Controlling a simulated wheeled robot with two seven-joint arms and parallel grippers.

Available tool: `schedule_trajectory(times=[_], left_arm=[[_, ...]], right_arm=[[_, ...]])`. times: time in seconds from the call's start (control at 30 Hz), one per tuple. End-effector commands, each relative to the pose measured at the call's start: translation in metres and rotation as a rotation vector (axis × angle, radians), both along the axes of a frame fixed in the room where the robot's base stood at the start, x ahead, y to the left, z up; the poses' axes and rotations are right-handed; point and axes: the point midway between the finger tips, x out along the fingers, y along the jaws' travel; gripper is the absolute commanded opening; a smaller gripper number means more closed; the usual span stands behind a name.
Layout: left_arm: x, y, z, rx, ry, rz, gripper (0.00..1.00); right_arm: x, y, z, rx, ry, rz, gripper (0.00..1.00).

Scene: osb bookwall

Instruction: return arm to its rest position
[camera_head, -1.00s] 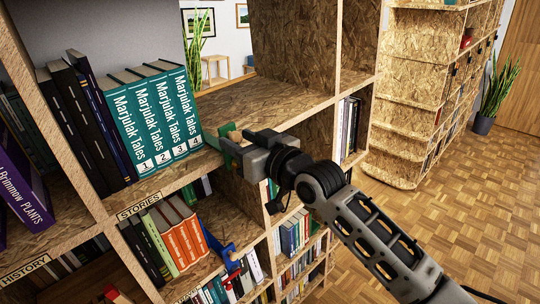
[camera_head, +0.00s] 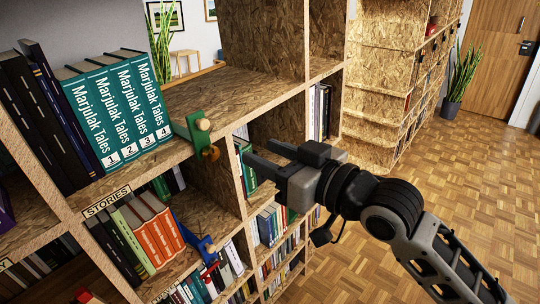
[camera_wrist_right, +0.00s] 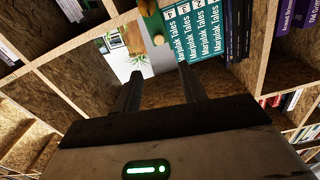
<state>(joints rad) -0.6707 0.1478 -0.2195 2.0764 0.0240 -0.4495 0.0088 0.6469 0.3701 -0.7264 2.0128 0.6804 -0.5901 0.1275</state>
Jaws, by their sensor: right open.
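My right gripper (camera_head: 262,160) is open and empty in front of the bookwall in the head view. It is apart from the shelf edge, to the right of and below a green bookend (camera_head: 196,130) with a round wooden knob. The right wrist view also shows its two dark fingers (camera_wrist_right: 160,85) spread apart with nothing between them. The arm behind it reaches in from the lower right. The green bookend stands at the shelf edge beside the teal Marjulak Tales books (camera_head: 118,108), numbered 1 to 4. My left gripper is not in view.
Below, a blue bookend (camera_head: 194,232) stands beside orange books (camera_head: 158,230) on the shelf labelled STORIES. The shelf board right of the green bookend (camera_head: 235,92) is bare. Open parquet floor (camera_head: 440,180) lies to the right, with another bookcase (camera_head: 380,70) and a potted plant (camera_head: 460,75) behind.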

Motion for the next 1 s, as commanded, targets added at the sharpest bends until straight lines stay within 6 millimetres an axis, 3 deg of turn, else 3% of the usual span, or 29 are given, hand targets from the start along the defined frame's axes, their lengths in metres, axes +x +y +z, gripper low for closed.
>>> schedule_trajectory(times=[0.2, 0.33, 0.47, 0.63, 0.8, 0.9, 1.0], left_arm=[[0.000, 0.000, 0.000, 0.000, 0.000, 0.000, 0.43], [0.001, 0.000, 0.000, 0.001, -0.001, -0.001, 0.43], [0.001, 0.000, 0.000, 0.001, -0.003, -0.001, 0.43], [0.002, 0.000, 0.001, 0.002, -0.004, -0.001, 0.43], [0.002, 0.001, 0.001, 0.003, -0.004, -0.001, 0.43], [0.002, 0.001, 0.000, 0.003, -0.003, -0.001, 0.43], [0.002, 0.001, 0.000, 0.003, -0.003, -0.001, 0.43]], right_arm=[[0.000, -0.001, -0.004, 0.003, 0.005, -0.005, 0.42], [0.000, -0.009, -0.033, 0.019, 0.050, -0.050, 0.42], [-0.006, -0.033, -0.094, 0.035, 0.139, -0.160, 0.42], [-0.036, -0.079, -0.192, -0.008, 0.280, -0.350, 0.42], [-0.097, -0.131, -0.285, -0.132, 0.422, -0.522, 0.42], [-0.134, -0.156, -0.321, -0.212, 0.484, -0.588, 0.42], [-0.163, -0.173, -0.343, -0.274, 0.525, -0.628, 0.42]])
